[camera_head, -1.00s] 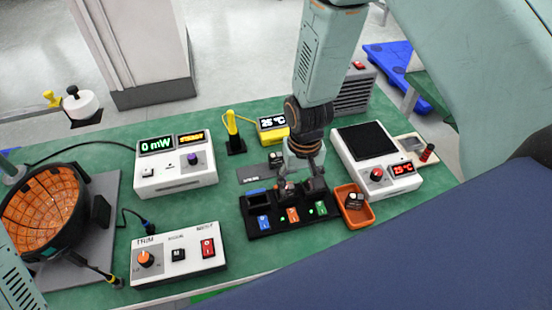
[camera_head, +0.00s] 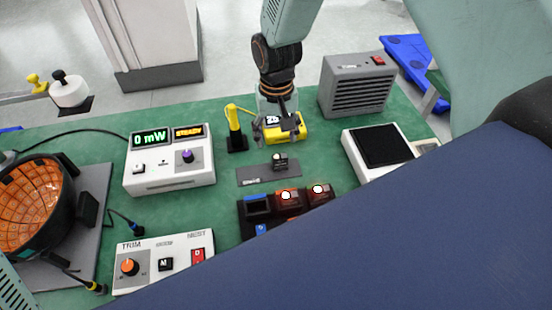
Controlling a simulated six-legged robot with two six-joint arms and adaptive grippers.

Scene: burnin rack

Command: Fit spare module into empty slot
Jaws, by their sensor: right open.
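A small dark module (camera_head: 281,161) stands on a dark grey plate (camera_head: 252,176) in the middle of the bench. The black rack (camera_head: 245,226) is in front of it. Its left slot (camera_head: 257,204) looks empty, with a blue edge. Two dark modules with bright tops and a reddish glow, one in the middle (camera_head: 288,199) and one at the right (camera_head: 319,193), sit in the rack. My right gripper (camera_head: 279,138) is open, beyond the small module and in front of the yellow display. My left gripper is out of view. My blue body hides the rack's front right.
A yellow display (camera_head: 300,131) and a yellow post (camera_head: 235,128) stand near the gripper. The "0 mW" meter (camera_head: 170,178) and TRIM box (camera_head: 152,280) are left. A white unit with a black top (camera_head: 380,147) and a grey vented box (camera_head: 355,87) are right.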

